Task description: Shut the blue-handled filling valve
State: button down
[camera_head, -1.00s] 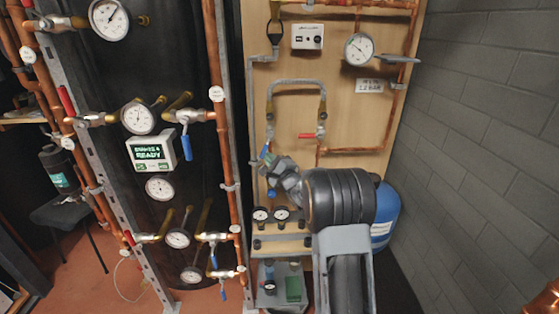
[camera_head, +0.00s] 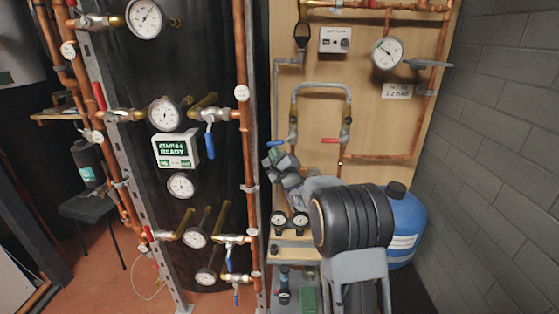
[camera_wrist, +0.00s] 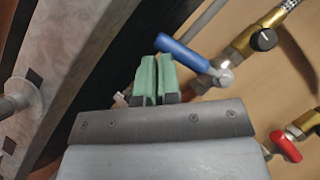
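The blue-handled filling valve (camera_head: 291,141) sits at the lower left end of the grey loop on the wooden board. Its blue handle (camera_head: 274,142) points left, across its pipe. In the wrist view the blue handle (camera_wrist: 183,53) runs up and left from the valve body (camera_wrist: 224,76), roughly at right angles to the pipe. My gripper (camera_wrist: 155,76) has its two green fingers side by side with nothing visible between them. The fingertips are just beside the handle's free end; I cannot tell whether they touch it. In the head view my gripper (camera_head: 274,158) is just below the handle.
A red-handled valve (camera_head: 344,140) is at the loop's right leg; its red handle (camera_wrist: 285,145) shows in the wrist view. Two small gauges (camera_head: 289,220) are below my wrist. A blue tank (camera_head: 407,228) stands right of my arm. A copper pipe (camera_head: 246,130) runs upright to the left.

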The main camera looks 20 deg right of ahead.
jog(key=shift+w+a+r+y, duration=0.15)
jog(key=shift+a+r+y, duration=0.2)
jog(key=shift+r, duration=0.4)
jog(key=shift+a+r+b, duration=0.1)
jog(key=shift+b, duration=0.2)
jog(key=s+a+f+b, duration=0.3)
jog(key=s+f+b, duration=0.1)
jog(key=s+f, duration=0.4)
jog(key=shift+s+f, duration=0.25)
jog(key=shift+f, duration=0.6)
